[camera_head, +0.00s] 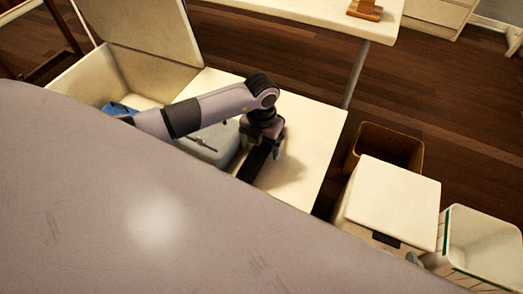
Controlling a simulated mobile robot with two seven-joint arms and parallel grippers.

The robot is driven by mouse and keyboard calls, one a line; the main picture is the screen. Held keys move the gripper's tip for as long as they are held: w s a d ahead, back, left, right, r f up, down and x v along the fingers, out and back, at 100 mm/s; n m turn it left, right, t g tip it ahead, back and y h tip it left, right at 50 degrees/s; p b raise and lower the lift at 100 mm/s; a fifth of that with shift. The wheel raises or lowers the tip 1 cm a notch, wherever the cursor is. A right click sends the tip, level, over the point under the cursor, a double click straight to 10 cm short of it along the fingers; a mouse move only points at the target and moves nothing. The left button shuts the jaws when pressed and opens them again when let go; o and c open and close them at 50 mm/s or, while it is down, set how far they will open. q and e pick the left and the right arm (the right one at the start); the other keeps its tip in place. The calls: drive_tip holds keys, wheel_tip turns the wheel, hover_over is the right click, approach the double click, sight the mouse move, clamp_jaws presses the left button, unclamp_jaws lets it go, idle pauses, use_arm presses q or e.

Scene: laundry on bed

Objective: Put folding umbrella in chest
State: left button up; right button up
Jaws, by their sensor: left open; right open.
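The white chest (75,78) stands open at the upper left, its lid (140,35) raised. A blue thing (118,109) lies inside, partly hidden by my arm and the lilac surface. My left gripper (262,155) is open and points down over a white flat top (315,130) right of the chest. A dark long shape (253,164) lies under or between its fingers; I cannot tell whether it is the folding umbrella or part of the gripper. A pale grey object (215,143) with a thin dark rod is partly hidden behind my arm. My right gripper cannot be made out.
A brown bin (389,145), a closed white box (392,200) and an open white basket (483,245) stand at the right. A small grey shape (413,259) by the box is unclear. A white table (310,12) is behind. A large lilac surface fills the foreground.

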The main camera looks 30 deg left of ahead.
use_arm(q)
drive_tip(key=shift+f, duration=0.35)
drive_tip(key=c, duration=1.2)
drive_tip(key=shift+r, duration=0.1)
drive_tip(key=shift+c, duration=1.4)
drive_tip(key=shift+r, duration=0.1)
